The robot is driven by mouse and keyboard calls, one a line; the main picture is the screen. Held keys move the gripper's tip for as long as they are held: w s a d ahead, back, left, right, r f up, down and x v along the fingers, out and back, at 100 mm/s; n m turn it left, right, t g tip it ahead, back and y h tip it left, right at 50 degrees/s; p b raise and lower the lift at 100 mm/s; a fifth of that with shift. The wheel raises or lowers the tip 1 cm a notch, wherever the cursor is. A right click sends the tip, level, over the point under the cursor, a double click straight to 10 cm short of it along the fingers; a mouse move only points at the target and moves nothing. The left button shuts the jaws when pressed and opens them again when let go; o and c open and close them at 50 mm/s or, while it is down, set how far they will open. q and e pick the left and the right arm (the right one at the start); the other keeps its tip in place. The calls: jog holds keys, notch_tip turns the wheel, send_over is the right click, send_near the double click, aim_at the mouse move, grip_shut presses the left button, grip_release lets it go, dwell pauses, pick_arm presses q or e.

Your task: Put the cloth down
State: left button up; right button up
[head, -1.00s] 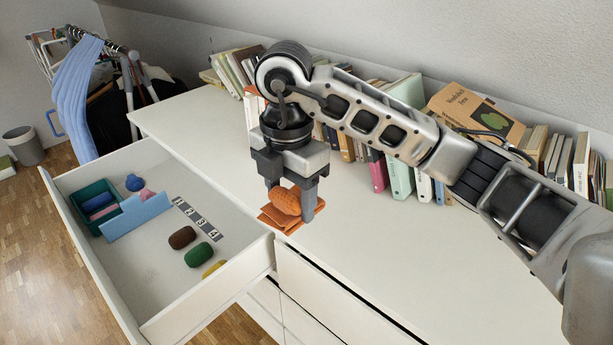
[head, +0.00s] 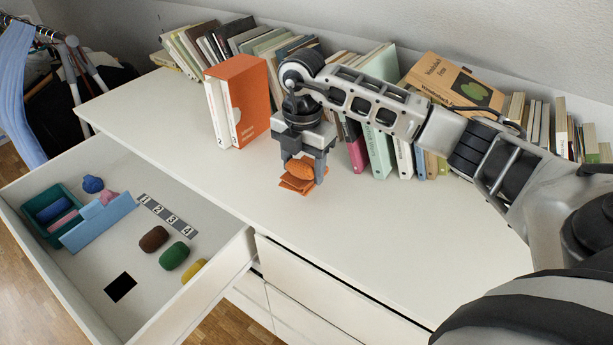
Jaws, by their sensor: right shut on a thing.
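The orange cloth (head: 295,185) is at my right gripper (head: 303,172), over the white dresser top (head: 380,225). Its upper part is a bunched, ribbed lump between the fingers, and flat folded layers hang or lie below it. My right gripper points down and is shut on the cloth. Whether the lowest layer touches the dresser top I cannot tell. The near finger hides part of the cloth. My left gripper is not in view.
Upright books (head: 248,100) and a tan book (head: 452,85) line the back. The open drawer (head: 95,255) at left holds a green tray (head: 35,228), a blue divider (head: 98,222), a number strip (head: 167,215), a black square (head: 121,287) and coloured lumps. The dresser top's front right is clear.

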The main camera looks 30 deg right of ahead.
aim_at(306, 179)
jog(key=shift+w+d+f, duration=0.1)
jog(key=shift+d+f, duration=0.2)
jog(key=shift+f, duration=0.15)
jog(key=shift+w+d+f, duration=0.1)
jog(key=shift+d+f, duration=0.1)
jog(key=shift+f, duration=1.55)
jog(key=shift+f, duration=0.15)
jog(key=o, duration=0.9)
